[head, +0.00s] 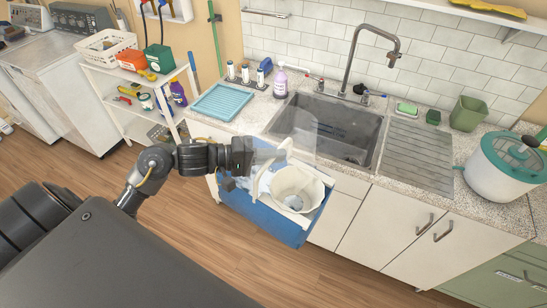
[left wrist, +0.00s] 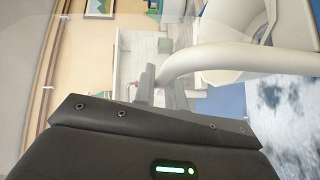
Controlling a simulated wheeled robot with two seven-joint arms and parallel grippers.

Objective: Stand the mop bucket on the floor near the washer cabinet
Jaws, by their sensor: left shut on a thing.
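The mop bucket (head: 311,188) is cream-white with a raised handle (head: 284,151). In the head view it sits over an open blue-fronted drawer (head: 262,213) below the sink; I cannot tell whether it rests there or hangs just above. My left gripper (head: 272,156) is shut on the handle, at the bucket's upper left. The left wrist view shows the pale handle (left wrist: 208,60) beside the gripper's dark finger (left wrist: 147,86), with part of the bucket at the top right. The white washer cabinet (head: 85,85) stands at the far left. My right gripper is out of view.
Blue-white cloth (head: 262,183) lies in the drawer. A white shelf unit (head: 136,120) with bottles and tools stands between washer and counter. The sink (head: 325,130) and a blue tray (head: 222,102) are behind the bucket. Wooden floor (head: 75,160) is clear before the washer.

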